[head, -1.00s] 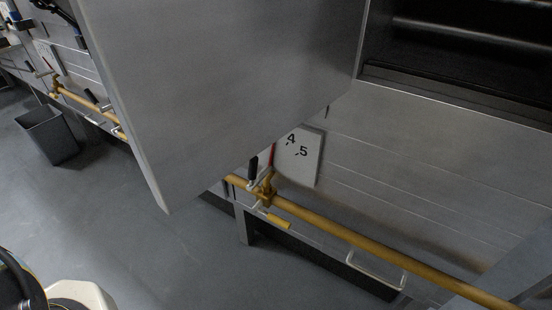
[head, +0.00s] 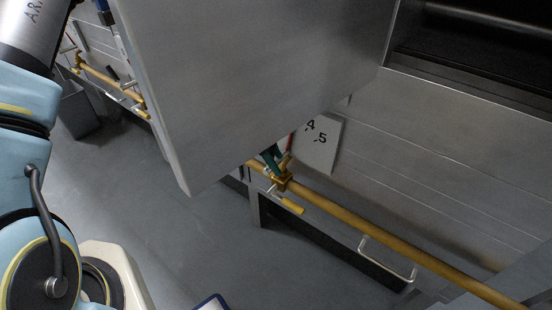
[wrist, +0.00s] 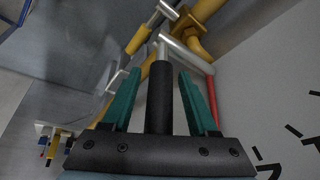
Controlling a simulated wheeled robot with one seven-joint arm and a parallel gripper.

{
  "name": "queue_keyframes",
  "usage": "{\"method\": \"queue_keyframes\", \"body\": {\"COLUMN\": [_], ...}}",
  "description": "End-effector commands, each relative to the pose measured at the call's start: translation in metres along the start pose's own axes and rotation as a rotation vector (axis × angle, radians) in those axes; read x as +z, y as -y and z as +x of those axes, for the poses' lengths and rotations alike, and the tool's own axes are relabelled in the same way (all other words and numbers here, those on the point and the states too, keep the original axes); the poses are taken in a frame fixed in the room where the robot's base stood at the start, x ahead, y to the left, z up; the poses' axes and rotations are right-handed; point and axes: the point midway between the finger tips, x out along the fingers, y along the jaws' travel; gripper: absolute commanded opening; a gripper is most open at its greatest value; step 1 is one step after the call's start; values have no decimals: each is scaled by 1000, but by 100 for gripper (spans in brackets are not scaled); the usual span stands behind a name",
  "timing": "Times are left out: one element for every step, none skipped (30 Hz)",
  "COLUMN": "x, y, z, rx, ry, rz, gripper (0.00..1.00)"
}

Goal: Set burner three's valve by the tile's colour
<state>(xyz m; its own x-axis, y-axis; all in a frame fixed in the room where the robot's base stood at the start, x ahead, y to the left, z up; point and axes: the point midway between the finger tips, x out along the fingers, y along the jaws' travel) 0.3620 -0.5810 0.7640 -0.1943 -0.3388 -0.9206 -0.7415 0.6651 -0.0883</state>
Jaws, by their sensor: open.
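The valve (head: 281,181) is a brass fitting on a yellow pipe, and it also shows at the top of the wrist view (wrist: 190,22). Its lever has a metal arm and a black handle (wrist: 160,98). My gripper (wrist: 159,78) is open, its teal fingers on either side of the black handle with gaps visible. In the head view a teal finger (head: 271,161) shows at the valve beside the panel edge. A pale plate (head: 320,150) marked 4 and 5 is behind the valve, with a thin red bar (wrist: 212,102) beside it. I see no coloured tile.
The yellow pipe (head: 380,235) runs along the metal front, with a silver handle (head: 388,262) below. A dark bin (head: 79,115) stands left. Floor in front is clear.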

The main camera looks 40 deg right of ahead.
Motion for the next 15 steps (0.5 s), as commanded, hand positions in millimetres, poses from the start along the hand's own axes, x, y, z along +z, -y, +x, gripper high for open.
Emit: {"method": "queue_keyframes", "body": {"x": [0,0,0,0,0,0,0,0,0,0,0,0,0,0,0], "y": [0,0,0,0,0,0,0,0,0,0,0,0,0,0,0], "z": [1,1,1,1,1,1,1,1,1,1,1,1,1,1,1], "rx": [0,0,0,0,0,0,0,0,0,0,0,0,0,0,0], "ry": [0,0,0,0,0,0,0,0,0,0,0,0,0,0,0], "rz": [0,0,0,0,0,0,0,0,-1,-1,-1,-1,-1,-1,-1], "gripper": [59,59,59,59,59,59,59,57,53,49,46,41,38,35,30]}}
